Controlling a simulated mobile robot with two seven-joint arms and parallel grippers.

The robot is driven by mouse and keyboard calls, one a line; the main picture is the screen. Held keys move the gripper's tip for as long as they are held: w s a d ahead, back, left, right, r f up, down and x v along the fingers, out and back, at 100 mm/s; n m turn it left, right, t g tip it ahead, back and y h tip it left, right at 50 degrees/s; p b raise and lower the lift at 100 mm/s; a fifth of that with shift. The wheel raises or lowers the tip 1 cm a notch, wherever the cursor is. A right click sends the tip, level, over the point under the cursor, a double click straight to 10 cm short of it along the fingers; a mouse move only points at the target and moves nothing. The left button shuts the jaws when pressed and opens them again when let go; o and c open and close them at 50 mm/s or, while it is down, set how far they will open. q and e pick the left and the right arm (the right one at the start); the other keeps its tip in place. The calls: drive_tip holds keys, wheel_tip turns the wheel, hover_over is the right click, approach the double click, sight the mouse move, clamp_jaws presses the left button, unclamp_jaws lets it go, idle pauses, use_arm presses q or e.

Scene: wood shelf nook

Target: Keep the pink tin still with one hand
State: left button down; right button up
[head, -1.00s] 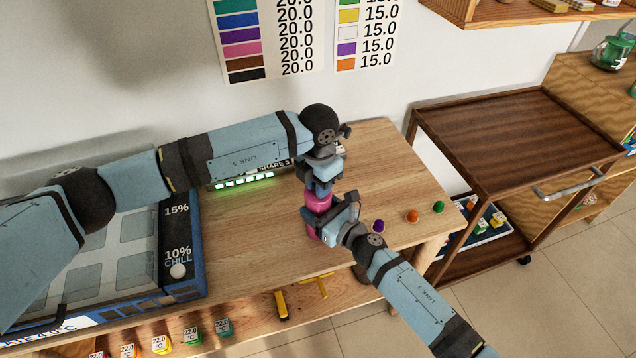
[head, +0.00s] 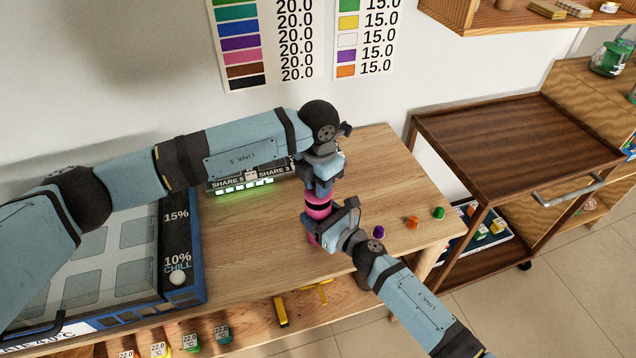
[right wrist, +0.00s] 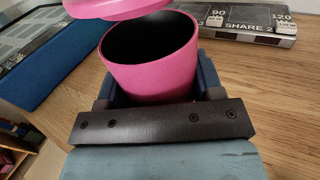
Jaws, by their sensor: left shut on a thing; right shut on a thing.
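The pink tin (head: 312,229) stands on the wooden table and is partly hidden behind my right gripper (head: 322,222), which is shut on its side. In the right wrist view the tin (right wrist: 152,78) is open at the top, with a dark, empty-looking inside. Its pink lid (head: 318,196) is apart from the rim and above it. The lid also shows tilted over the opening in the right wrist view (right wrist: 115,9). My left gripper (head: 319,184) is shut on the lid from above.
Purple (head: 377,232), orange (head: 412,222) and green (head: 438,213) small pieces stand right of the tin. A lit display block (head: 245,184) is behind my left arm. A blue-edged chill case (head: 180,230) fills the left. A dark wood cart (head: 510,140) stands right.

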use_arm(q)
drive_tip(key=shift+r, duration=1.95)
use_arm(e)
drive_tip(key=o, duration=1.4)
drive_tip(key=shift+c, duration=0.2)
